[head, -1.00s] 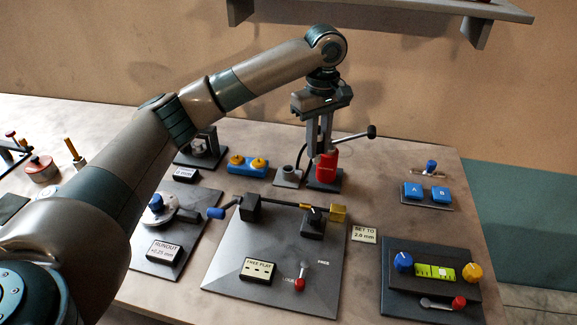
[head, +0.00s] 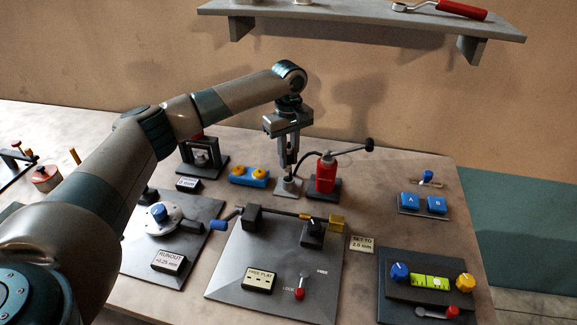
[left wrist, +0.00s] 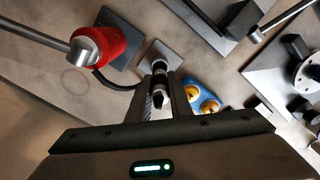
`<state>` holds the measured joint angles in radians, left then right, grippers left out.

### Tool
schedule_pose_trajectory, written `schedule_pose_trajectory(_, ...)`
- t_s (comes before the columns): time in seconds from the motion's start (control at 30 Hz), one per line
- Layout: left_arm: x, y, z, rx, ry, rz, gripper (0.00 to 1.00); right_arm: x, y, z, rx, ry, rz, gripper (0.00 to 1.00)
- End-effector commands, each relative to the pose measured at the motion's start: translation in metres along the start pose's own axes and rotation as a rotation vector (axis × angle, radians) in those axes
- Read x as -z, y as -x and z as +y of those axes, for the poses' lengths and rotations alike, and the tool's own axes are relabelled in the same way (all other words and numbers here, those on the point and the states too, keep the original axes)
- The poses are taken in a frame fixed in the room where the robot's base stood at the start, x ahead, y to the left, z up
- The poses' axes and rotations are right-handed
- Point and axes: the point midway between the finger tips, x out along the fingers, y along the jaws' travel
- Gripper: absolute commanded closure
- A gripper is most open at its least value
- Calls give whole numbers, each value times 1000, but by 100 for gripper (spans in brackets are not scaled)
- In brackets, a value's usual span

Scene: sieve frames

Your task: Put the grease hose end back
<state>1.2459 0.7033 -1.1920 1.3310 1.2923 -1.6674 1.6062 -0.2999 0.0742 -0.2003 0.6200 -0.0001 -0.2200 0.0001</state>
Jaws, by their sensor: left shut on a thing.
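The red grease pump (head: 326,174) stands upright on a dark base, with a long lever reaching to the right. Its black hose (head: 303,157) curves left to my left gripper (head: 289,168). The gripper points down and is shut on the hose end (left wrist: 160,68), directly above the small grey holder (head: 288,189). In the left wrist view the holder (left wrist: 157,52) shows just beyond the hose end. I cannot tell whether the end is seated in it or just above it. The pump (left wrist: 97,46) shows at upper left there. My right gripper is out of view.
A blue block with two yellow knobs (head: 249,177) is close left of the holder. A plate with a crank and shaft (head: 270,255) lies in front. A shelf (head: 365,22) hangs on the wall above. Bare table lies right of the pump.

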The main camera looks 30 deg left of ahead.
Motion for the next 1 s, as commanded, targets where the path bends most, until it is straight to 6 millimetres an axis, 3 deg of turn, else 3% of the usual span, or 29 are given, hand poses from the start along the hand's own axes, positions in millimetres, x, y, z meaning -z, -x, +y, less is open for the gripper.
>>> schedule_pose_trajectory(0.17,0,-2,0,0,0,0,100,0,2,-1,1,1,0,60)
schedule_pose_trajectory(0.53,0,-38,0,0,-1,0,100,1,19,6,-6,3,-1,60)
schedule_pose_trajectory(1.0,-1,-44,0,0,0,-1,100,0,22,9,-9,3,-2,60)
